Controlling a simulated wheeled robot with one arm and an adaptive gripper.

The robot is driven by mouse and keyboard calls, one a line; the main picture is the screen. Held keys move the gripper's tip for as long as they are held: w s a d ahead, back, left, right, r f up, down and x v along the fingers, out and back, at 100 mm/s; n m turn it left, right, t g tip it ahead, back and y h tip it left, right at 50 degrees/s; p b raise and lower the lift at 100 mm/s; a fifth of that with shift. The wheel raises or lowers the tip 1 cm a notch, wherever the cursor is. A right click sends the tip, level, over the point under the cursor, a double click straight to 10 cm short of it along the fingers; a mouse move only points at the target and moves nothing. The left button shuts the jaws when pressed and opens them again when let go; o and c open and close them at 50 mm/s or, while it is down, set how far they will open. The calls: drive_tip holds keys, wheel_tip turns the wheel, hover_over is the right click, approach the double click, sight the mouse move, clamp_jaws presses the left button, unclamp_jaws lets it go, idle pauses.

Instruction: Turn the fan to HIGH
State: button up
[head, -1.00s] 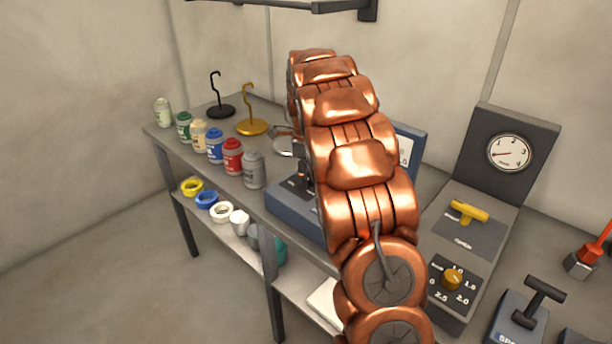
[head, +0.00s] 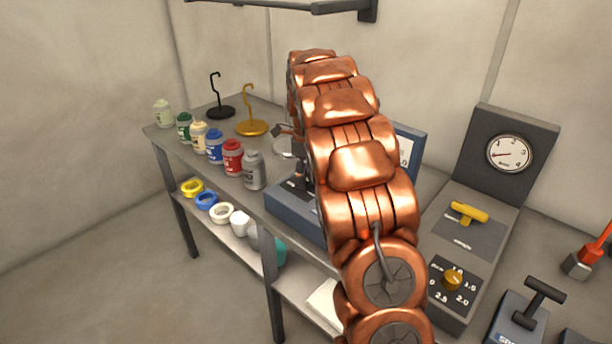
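No fan and no readable HIGH mark shows in the head view. A blue box (head: 293,212) on the bench is partly hidden behind my copper arm; a dark upright part stands on its top, close to the arm. A blue-framed panel with a white face (head: 405,150) shows just right of the arm. A black T-handle (head: 542,292) stands on a blue-grey box at the lower right, its lettering cut off. Only a small part of my gripper (head: 288,131) seems to show left of the arm, above the blue box; its fingers cannot be made out.
A grey console (head: 484,190) right of my arm carries a gauge (head: 510,153), a yellow handle (head: 468,212) and a yellow knob (head: 453,280). Several paint bottles (head: 215,146) line the bench's left edge, near two hook stands (head: 252,126). Rolls lie on the lower shelf.

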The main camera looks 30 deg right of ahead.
drive_tip(key=shift+o, duration=1)
wheel_tip(320, 180, up, 12)
idle(0.5)
drive_tip(key=shift+a, duration=0.1)
